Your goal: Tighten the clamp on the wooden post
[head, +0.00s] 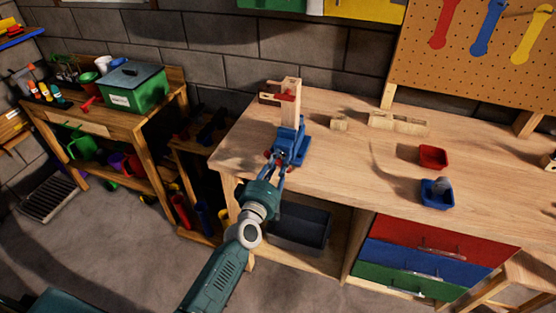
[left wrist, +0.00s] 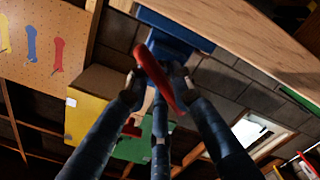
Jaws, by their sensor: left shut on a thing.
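A wooden post (head: 291,112) stands upright at the blue vise-like clamp (head: 292,142) on the workbench's left front corner. My left gripper (head: 274,166) is at the front of the blue clamp, below the post. In the left wrist view its fingers are closed around the red handle bar (left wrist: 158,78), with the clamp's blue body (left wrist: 178,38) just beyond. The fingers hide part of the handle. The post is not clearly visible in the left wrist view. My right gripper is not in view.
On the workbench (head: 350,165) are wooden blocks (head: 398,123), a red tray (head: 433,156) and a blue tray (head: 437,194). A pegboard (head: 475,60) stands behind. A shelf with a green box (head: 133,88) is at left. The middle of the bench top is clear.

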